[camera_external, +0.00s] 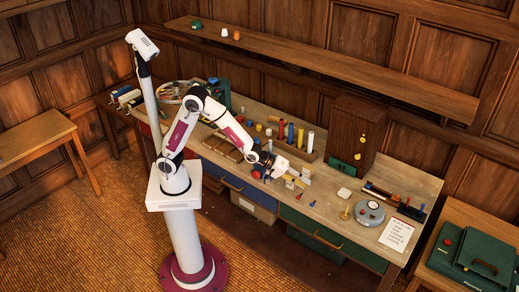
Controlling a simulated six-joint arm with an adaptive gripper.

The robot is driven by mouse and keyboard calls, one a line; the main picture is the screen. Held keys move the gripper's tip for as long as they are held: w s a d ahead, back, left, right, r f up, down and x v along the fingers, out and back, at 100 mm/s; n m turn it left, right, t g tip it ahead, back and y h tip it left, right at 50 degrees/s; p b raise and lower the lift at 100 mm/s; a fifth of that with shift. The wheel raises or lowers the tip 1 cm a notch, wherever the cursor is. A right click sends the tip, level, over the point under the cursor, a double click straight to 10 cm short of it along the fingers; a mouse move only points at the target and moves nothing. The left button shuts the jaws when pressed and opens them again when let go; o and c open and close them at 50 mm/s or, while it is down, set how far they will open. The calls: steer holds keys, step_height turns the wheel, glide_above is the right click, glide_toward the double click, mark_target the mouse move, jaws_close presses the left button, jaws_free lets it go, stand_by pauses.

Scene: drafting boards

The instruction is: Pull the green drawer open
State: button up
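A wide green drawer front (345,238) with a brass handle (328,240) is set in the right part of the bench's front and looks closed. A small green panel (343,168) also shows at the foot of a dark wooden cabinet (355,125) on the bench; I cannot tell whether it is a drawer. My gripper (267,173) is over the bench's front edge, left of and above the wide green drawer. It is apart from the brass handle. Its fingers are too small and overlapped by nearby items to tell their opening.
A blue drawer (240,187) with a handle is left of the green one. Coloured cylinders (291,134), a round grey device (369,213) and a paper note (397,234) are on the bench (318,198).

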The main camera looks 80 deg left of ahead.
steer(key=w+d+f+n+t+h, duration=0.1)
steer(key=w+d+f+n, duration=0.1)
steer(key=d+f, duration=0.35)
steer(key=w+d+f+n+t+h, duration=0.1)
steer(key=w+d+f+n, duration=0.2)
steer(key=d+f, duration=0.3)
steer(key=n+h, duration=0.1)
steer(key=n, duration=0.2)
glide_toward(326, 241)
steer(key=shift+w+d+f+t, duration=0.15)
steer(key=shift+w+f+t, duration=0.05)
steer(key=shift+w+f, duration=0.25)
steer(key=shift+w+d+f+t, duration=0.15)
steer(key=shift+w+f+t, duration=0.05)
steer(key=shift+w+f, duration=0.25)
steer(key=shift+w, duration=0.1)
steer(key=shift+x, duration=3.75)
steer(key=shift+d, duration=0.1)
jaws_close()
